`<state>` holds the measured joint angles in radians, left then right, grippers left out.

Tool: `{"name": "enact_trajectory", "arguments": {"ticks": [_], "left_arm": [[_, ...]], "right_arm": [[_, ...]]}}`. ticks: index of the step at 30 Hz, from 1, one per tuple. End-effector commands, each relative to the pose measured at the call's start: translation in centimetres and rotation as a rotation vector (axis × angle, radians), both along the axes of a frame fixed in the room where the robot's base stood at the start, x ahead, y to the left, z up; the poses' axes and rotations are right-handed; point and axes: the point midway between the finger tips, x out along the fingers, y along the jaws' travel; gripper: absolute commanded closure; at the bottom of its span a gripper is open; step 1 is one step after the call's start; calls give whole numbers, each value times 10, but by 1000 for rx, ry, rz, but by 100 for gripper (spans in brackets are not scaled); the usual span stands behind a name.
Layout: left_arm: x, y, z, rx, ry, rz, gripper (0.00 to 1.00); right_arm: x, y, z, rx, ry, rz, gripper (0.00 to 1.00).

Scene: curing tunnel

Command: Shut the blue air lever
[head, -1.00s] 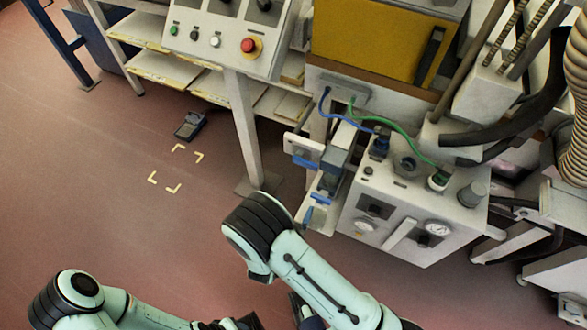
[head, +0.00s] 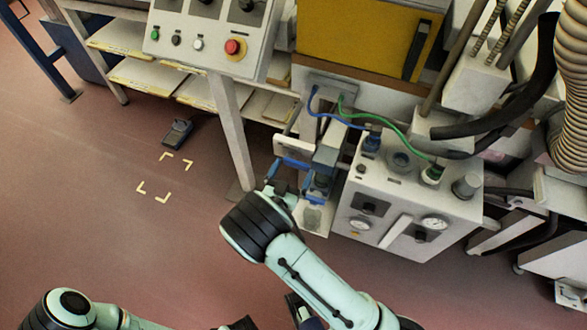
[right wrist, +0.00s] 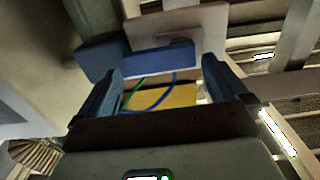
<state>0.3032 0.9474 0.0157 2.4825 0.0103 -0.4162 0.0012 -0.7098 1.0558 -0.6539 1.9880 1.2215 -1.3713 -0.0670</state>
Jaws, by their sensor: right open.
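The blue air lever (head: 293,165) is a short blue bar in front of a pale plate on the left side of the grey machine unit. It also shows in the right wrist view as a blue bar (right wrist: 150,62) just ahead of the fingertips. My right gripper (head: 296,178) is open at the lever, with one blue finger on either side. In the right wrist view the fingers (right wrist: 163,75) stand apart and nothing is clamped. I cannot tell whether either finger touches the lever. My left gripper (head: 272,318) is cut off at the bottom edge, and its jaw state is unclear.
A control panel (head: 208,38) with a red button stands on a post at upper left. The grey unit (head: 395,205) carries gauges and blue and green hoses. A yellow panel (head: 360,35) is behind it. Open floor (head: 80,200) with corner marks lies to the left.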

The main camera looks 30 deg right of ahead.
Motion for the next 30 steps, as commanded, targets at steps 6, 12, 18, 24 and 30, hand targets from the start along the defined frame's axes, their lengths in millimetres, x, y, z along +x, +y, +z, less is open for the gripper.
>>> {"name": "enact_trajectory", "arguments": {"ticks": [6, 12, 18, 24, 30], "left_arm": [[0, 0, 0, 0, -1, 0, 57], [0, 0, 0, 0, -1, 0, 57], [0, 0, 0, 0, -1, 0, 57], [0, 0, -1, 0, -1, 0, 57], [2, 0, -5, 2, -7, 2, 57]], "right_arm": [[8, -9, 0, 0, 0, 0, 0], [8, -10, 0, 0, 0, 1, 0], [8, -9, 0, 0, 0, 1, 52], [8, -9, 0, 4, -5, 1, 66], [8, -9, -3, 39, -44, 0, 66]]}}
